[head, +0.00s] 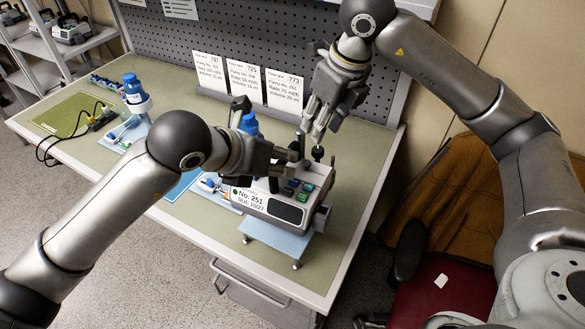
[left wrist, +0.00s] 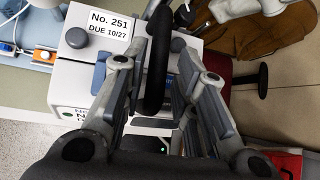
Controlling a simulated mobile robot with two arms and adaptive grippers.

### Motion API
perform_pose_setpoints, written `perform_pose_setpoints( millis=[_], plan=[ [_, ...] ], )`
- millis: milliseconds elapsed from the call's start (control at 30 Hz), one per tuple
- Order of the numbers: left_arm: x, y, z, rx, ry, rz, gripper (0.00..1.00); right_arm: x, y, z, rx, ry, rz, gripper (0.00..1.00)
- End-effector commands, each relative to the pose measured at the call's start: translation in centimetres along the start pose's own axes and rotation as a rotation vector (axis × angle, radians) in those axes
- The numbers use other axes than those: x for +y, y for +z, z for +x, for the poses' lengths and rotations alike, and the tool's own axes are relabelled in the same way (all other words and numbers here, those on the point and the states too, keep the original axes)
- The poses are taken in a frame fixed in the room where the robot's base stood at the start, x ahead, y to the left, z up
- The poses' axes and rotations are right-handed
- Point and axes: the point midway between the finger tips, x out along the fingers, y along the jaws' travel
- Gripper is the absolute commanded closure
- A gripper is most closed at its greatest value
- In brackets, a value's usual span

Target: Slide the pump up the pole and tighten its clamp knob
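The pump (head: 268,205) is a white and grey box with a label reading No. 251, DUE 10/27, and coloured buttons. It sits on a small blue stand on the bench; the pump also shows in the left wrist view (left wrist: 85,75). My left gripper (head: 287,168) is over the pump's top. In the left wrist view its fingers are apart, with the black handle (left wrist: 158,60) between them and gaps beside it. My right gripper (head: 312,138) points down, fingers apart, just above a black knob (head: 318,152) at the pump's back. I cannot make out the pole.
The small blue stand (head: 280,238) has short legs near the bench's front edge. Three white cards (head: 245,80) stand along the pegboard. Blue-capped bottles (head: 134,88), a green mat (head: 70,113) and cables lie to the left. A brown draped cover and red seat (head: 455,290) are at the right.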

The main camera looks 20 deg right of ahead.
Motion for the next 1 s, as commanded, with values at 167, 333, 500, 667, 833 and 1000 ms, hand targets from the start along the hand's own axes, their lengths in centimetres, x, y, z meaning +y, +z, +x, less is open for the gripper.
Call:
perform_pose_setpoints(
  millis=[167,333,500,667,833,1000],
  plan=[
    [0.1,-0.2,0.1,0.006,0.002,-0.002,0.59,0.0,0.0,0.0,0.000,0.000,0.000,0.66],
    [0.2,-0.3,0.2,0.008,0.003,-0.003,0.59,0.0,0.0,0.0,0.001,0.000,0.000,0.66],
    [0.2,-0.2,-1.0,0.006,0.004,-0.003,0.59,0.0,0.0,0.0,0.000,0.000,0.000,0.66],
    [0.2,-0.2,-4.1,0.005,0.005,-0.001,0.59,0.0,0.0,0.0,0.000,0.000,0.000,0.66],
    [0.2,-0.2,-7.8,0.004,0.006,0.000,0.59,0.0,0.0,0.1,0.000,0.000,0.000,0.66],
    [0.2,-0.1,-10.5,0.005,0.005,-0.002,0.59,0.0,0.0,0.1,0.000,0.000,0.000,0.66]
  ],
)
